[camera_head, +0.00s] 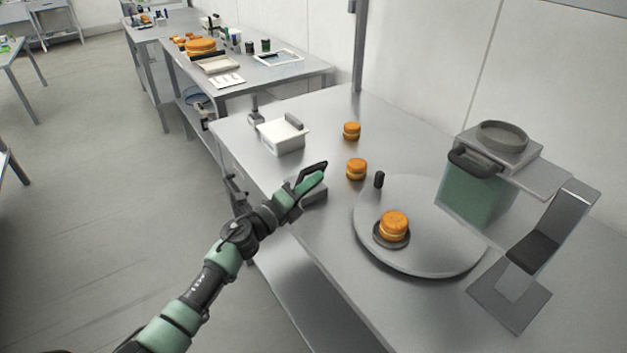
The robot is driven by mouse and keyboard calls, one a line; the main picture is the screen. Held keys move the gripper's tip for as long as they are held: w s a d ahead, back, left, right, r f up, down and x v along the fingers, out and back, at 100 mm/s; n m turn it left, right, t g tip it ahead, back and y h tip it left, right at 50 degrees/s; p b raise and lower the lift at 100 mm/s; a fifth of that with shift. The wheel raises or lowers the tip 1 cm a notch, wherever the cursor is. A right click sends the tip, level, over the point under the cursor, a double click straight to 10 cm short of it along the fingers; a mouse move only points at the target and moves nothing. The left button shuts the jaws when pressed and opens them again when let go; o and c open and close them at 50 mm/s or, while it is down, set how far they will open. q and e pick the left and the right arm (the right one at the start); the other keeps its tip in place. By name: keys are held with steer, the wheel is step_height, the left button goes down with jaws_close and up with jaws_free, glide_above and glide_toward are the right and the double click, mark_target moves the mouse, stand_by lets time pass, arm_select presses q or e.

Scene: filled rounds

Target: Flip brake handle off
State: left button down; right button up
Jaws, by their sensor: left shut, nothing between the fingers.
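A round grey turntable (440,225) stands on the steel bench. A short black upright peg (379,180) shows at its far left rim; I cannot tell if this is the brake handle. An orange filled round (394,225) sits on a small dark disc (391,244) on the turntable. My left gripper (320,169) is shut and empty, left of the peg and apart from it. It is above a low grey block (313,194), which it partly hides; I cannot tell if they touch. My right gripper is not in view.
Two more orange rounds, one near (356,169) and one farther (351,131), stand on the bench. A white box (281,136) is at the far left. A machine with a green body (470,195) and a grey stand (510,298) are on the right. The front bench edge is clear.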

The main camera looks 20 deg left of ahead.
arm_select(q)
steer(key=shift+w+a+r+n+p, duration=0.2)
steer(key=shift+a+r+n+p, duration=0.3)
steer(key=shift+p, duration=0.4)
steer(key=w+a+n+p, duration=0.1)
steer(key=p, duration=0.1)
steer(key=a+r+n+p, duration=0.1)
steer(key=n, duration=0.1)
steer(key=w+a+r+n+g+y+p, duration=0.1)
steer(key=p, duration=0.1)
steer(key=shift+w+n+p, duration=0.3)
steer(key=shift+w+a+f+n, duration=0.1)
steer(key=shift+w+a+n, duration=0.15)
steer(key=shift+a+n, duration=0.05)
steer(key=shift+w+a+f, duration=0.1)
steer(key=shift+w+a, duration=0.1)
steer(key=shift+a, duration=0.15)
steer(key=shift+w+a+f+b, duration=0.1)
steer(key=shift+w+a+b, duration=0.7)
steer(key=shift+b, duration=0.2)
steer(key=shift+w+a, duration=0.1)
steer(key=shift+a, duration=0.25)
steer(key=shift+a+r, duration=0.1)
steer(key=shift+r, duration=0.1)
